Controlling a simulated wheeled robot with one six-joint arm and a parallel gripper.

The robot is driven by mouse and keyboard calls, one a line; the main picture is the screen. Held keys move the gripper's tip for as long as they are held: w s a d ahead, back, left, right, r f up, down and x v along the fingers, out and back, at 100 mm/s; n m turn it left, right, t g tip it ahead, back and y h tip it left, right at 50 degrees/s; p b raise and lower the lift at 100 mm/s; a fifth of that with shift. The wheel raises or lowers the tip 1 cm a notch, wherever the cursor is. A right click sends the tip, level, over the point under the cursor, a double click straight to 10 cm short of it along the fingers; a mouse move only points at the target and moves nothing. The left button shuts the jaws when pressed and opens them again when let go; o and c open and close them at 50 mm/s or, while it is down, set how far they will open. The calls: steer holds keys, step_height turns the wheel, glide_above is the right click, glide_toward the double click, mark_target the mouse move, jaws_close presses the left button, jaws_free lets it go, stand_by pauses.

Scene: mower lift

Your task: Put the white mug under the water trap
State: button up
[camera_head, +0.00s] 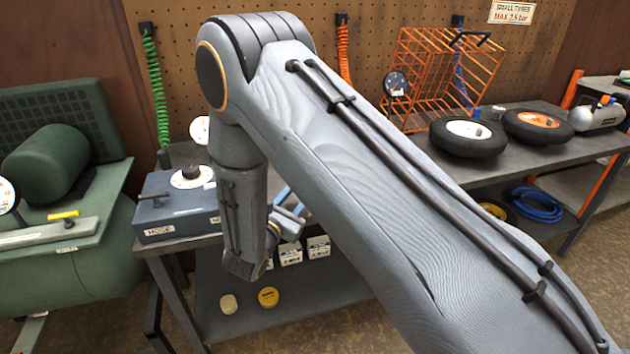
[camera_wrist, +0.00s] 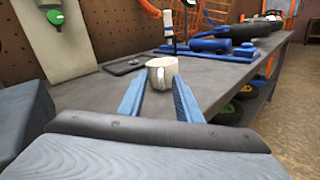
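The white mug (camera_wrist: 161,72) stands upright on the dark grey bench top in the wrist view. My gripper (camera_wrist: 157,79) is open, with its two blue fingers pointing at the mug. The fingertips are near the mug's left and right sides; I cannot tell whether they touch it. In the head view my arm hides the mug, and my gripper shows only in part behind the wrist. I cannot identify the water trap for sure. A slim upright white and blue part (camera_wrist: 168,28) shows behind the mug.
Blue tools (camera_wrist: 210,45) lie behind the mug, and a dark flat item (camera_wrist: 125,66) lies to its left. A blue-grey gauge box (camera_head: 175,208) stands at the bench's left end. Wheels (camera_head: 467,136) and an orange cage (camera_head: 440,75) are farther right.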

steer(key=shift+p+x, duration=0.45)
steer(key=shift+x, duration=1.35)
steer(key=shift+s+d+f, duration=0.1)
steer(key=shift+f, duration=0.1)
jaws_close()
